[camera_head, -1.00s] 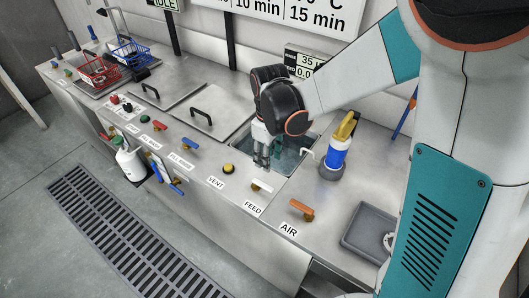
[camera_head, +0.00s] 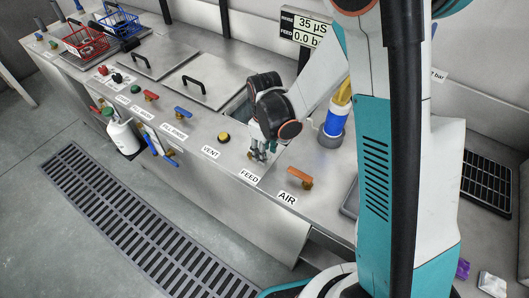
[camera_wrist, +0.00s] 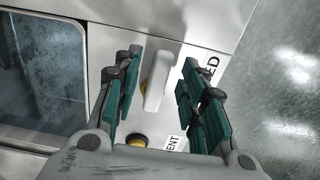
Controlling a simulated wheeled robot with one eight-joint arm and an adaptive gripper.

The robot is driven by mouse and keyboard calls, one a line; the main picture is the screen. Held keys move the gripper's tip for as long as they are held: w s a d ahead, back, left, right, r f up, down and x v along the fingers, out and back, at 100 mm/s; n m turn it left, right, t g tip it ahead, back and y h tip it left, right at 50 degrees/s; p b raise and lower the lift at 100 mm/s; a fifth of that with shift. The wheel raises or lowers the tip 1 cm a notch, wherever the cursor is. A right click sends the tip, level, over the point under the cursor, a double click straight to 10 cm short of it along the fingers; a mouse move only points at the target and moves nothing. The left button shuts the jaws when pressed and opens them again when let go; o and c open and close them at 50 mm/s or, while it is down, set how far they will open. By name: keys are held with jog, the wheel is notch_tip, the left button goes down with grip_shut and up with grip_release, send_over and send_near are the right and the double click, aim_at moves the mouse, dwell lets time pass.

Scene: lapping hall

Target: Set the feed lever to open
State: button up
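The feed lever (camera_wrist: 158,78) is a white handle on a yellowish pivot, seen in the wrist view beside the partly covered FEED label (camera_wrist: 208,68). My gripper (camera_wrist: 160,85) is open, with one teal-padded finger on each side of the lever; I cannot tell whether either touches it. In the head view my gripper (camera_head: 258,155) is low over the bench edge just above the FEED label (camera_head: 249,176) and hides most of the lever.
The orange AIR lever (camera_head: 299,178) is close on the right, and the yellow VENT button (camera_head: 224,137) on the left. A blue and white bottle (camera_head: 333,125) stands behind. A display (camera_head: 305,27) reads 35 µS and feed 0.0. An open tank (camera_wrist: 42,68) lies beside the lever.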

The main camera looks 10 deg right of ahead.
jog(key=shift+f, duration=0.2)
grip_shut()
